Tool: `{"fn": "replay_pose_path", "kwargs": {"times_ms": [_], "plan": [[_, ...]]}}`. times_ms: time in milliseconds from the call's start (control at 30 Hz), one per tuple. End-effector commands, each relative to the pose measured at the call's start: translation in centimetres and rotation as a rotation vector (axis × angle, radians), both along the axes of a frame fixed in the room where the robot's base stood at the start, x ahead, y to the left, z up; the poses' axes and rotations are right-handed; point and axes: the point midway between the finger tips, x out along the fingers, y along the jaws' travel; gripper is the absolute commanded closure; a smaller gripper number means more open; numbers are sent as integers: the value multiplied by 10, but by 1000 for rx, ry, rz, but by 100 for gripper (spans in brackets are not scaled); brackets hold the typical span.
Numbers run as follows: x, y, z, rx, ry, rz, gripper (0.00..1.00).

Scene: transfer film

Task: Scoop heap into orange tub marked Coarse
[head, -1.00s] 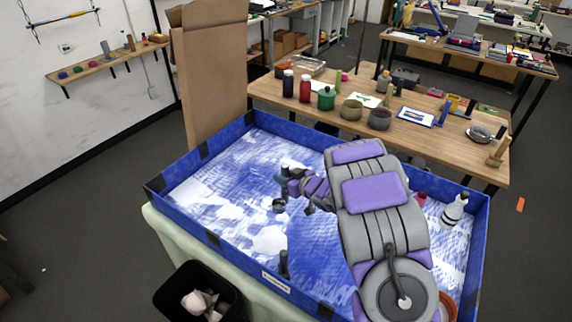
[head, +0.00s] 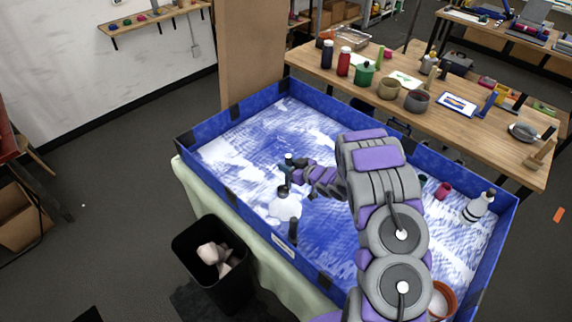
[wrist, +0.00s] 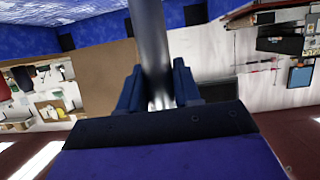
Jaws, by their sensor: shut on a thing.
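My gripper (head: 289,166) is over the blue-walled tray (head: 232,187), shut on the handle of a dark scoop (head: 283,190). In the wrist view a grey metal handle (wrist: 149,45) stands between the two blue fingers of my gripper (wrist: 157,92). The scoop's end is at a white heap (head: 286,208); I cannot tell whether it touches it or holds any of it. An orange tub (head: 451,298) with white inside stands at the tray's right front end, partly hidden by my arm. No marking on it can be read.
A dark upright cylinder (head: 293,231) stands by the tray's front wall, near the heap. A white bottle (head: 478,207) and a pink cup (head: 443,190) are at the right. A black bin (head: 214,262) stands on the floor in front. A wooden bench (head: 440,125) lies behind.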

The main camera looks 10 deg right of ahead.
Motion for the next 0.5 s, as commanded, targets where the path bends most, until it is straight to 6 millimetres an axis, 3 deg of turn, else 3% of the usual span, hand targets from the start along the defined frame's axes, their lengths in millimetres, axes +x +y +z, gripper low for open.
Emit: {"fn": "replay_pose_path", "kwargs": {"times_ms": [133,500], "plan": [[0,-4,-7,3,0,-4,100],[0,7,-24,-7,1,-2,100]]}}
